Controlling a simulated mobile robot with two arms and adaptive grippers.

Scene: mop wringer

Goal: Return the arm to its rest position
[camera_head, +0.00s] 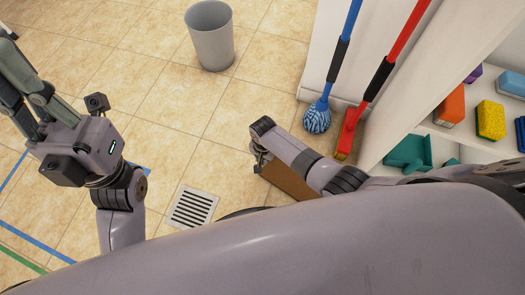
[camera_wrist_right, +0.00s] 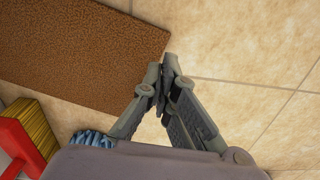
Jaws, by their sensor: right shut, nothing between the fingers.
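My right arm (camera_head: 300,158) reaches in from the right in the head view, folded over the floor. Its gripper (camera_head: 261,163) hangs beside the brown mat (camera_head: 289,181), mostly hidden by the arm. In the right wrist view the right gripper (camera_wrist_right: 165,76) is shut, its fingertips meeting with nothing between them. They show near the corner of the brown mat (camera_wrist_right: 80,50); the height above the floor is unclear. My left gripper (camera_head: 25,85) is at the far left of the head view, pointing up and left. Its fingertips are cut off by the edge, so its opening is unclear.
A blue mop (camera_head: 317,117) and a red broom (camera_head: 347,140) lean by a white shelf (camera_head: 395,100) with sponges, close to my right arm. A grey bin (camera_head: 210,40) stands at the back. A floor drain (camera_head: 192,208) lies in front. The middle tiles are clear.

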